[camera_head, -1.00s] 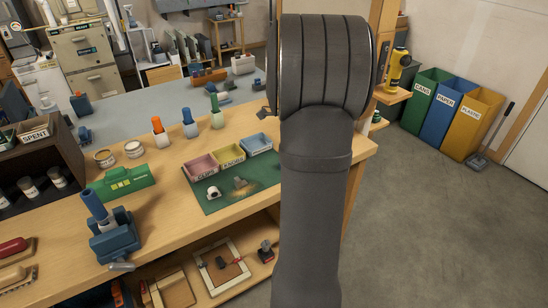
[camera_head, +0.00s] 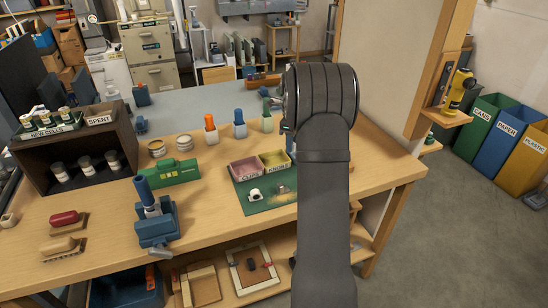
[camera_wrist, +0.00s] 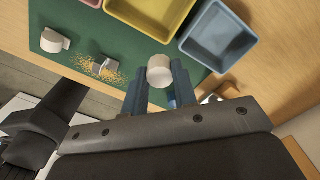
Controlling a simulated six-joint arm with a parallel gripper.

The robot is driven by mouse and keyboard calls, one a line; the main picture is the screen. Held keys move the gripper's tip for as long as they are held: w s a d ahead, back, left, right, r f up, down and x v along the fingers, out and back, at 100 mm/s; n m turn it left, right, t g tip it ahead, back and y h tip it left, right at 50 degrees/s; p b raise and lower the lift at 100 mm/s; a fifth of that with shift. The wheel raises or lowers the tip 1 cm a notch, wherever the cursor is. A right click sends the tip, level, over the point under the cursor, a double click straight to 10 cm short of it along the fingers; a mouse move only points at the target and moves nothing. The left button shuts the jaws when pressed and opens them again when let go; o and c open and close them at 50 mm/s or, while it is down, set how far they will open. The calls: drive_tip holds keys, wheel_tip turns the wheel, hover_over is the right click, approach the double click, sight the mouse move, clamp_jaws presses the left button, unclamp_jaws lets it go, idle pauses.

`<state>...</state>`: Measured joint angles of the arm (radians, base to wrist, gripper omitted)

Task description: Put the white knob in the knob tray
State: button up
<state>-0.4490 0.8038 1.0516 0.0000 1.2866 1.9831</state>
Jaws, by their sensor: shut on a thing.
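My gripper (camera_wrist: 159,86) shows in the wrist view, its two blue-grey fingers shut on the white knob (camera_wrist: 160,69), a short round piece at their tips. The knob appears over the green mat, in front of the trays; its height above the mat is hard to tell. The knob tray is the yellow one marked KNOBS (camera_head: 275,161), which also shows in the wrist view (camera_wrist: 172,28) just beyond the knob. In the head view my arm hides the gripper and the held knob.
A pink tray (camera_head: 246,171) adjoins the yellow one, and a blue tray (camera_wrist: 247,52) stands on its other side. Another white piece (camera_head: 255,195) and a grey block (camera_wrist: 106,65) among yellowish crumbs lie on the green mat (camera_head: 249,206). A green box (camera_head: 168,175) stands to the left.

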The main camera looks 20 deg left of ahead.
drive_tip(key=a+f, duration=0.1)
drive_tip(key=a, duration=0.1)
drive_tip(key=a+f, duration=0.1)
drive_tip(key=a, duration=0.1)
drive_tip(key=a+f, duration=0.2)
drive_tip(key=shift+w+a, duration=0.1)
drive_tip(key=shift+a, duration=0.15)
drive_tip(key=shift+f, duration=1.95)
drive_tip(key=shift+f, duration=0.1)
drive_tip(key=o, duration=1)
drive_tip(key=shift+c, duration=0.2)
wheel_tip(320, 180, up, 12)
hover_over(274, 164)
drive_tip(key=shift+w+a+f, duration=0.1)
drive_tip(key=shift+f, duration=3.95)
